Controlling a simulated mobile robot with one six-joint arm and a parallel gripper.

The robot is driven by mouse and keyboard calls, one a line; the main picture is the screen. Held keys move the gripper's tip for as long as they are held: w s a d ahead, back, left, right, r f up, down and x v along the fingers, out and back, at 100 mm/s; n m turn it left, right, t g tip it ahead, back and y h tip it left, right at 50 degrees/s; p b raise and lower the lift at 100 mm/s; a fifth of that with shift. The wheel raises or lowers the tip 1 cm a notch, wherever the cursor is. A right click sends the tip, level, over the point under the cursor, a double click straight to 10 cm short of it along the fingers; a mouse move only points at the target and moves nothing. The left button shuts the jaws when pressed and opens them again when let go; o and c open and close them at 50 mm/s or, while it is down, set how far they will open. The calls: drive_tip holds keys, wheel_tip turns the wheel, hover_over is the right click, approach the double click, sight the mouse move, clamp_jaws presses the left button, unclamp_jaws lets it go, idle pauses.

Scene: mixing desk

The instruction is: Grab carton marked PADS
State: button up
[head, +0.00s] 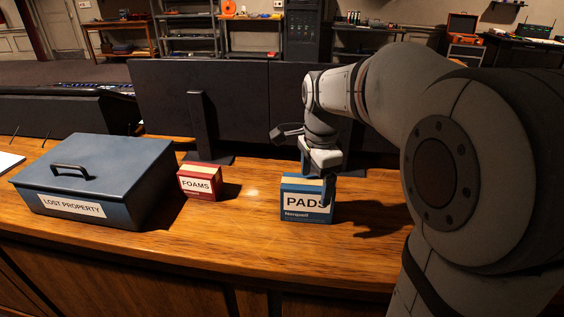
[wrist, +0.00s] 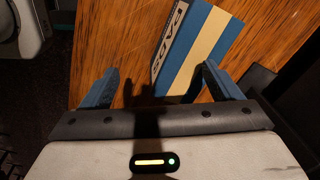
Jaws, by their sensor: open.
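The PADS carton (head: 306,199) is a small blue box with a cream stripe and a white label, standing upright on the wooden desk. In the wrist view the carton (wrist: 187,55) lies beyond my fingers, turned at an angle, its cream-striped top facing me. My gripper (wrist: 157,84) is open, with one blue finger on each side. The right finger is close to the carton's near right end; I cannot tell whether it touches. The left finger is clear of it. In the head view my gripper (head: 326,180) hangs over the carton and hides part of its right side.
Further left is a blue LOST PROPERTY box (head: 90,180) with a handle. Dark monitors (head: 200,95) stand behind the cartons. The desk front (head: 230,255) is clear.

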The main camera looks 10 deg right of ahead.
sight(308, 181)
drive_tip(key=w+m, duration=0.5)
drive_tip(key=shift+w+r+g+p, duration=0.15)
drive_tip(key=shift+g+p, duration=0.15)
drive_tip(key=shift+w+f, duration=0.1)
drive_tip(key=shift+f, duration=0.1)
drive_tip(key=f, duration=0.4)
drive_tip(key=s+f, duration=0.1)
drive_tip(key=f, duration=0.1)
drive_tip(key=shift+a+f+p, duration=0.15)
drive_tip(key=shift+f+p, duration=0.05)
drive_tip(key=shift+p, duration=0.2)
drive_tip(key=shift+w+f, duration=0.1)
drive_tip(key=shift+f, duration=0.35)
drive_tip(key=c, duration=1.2)
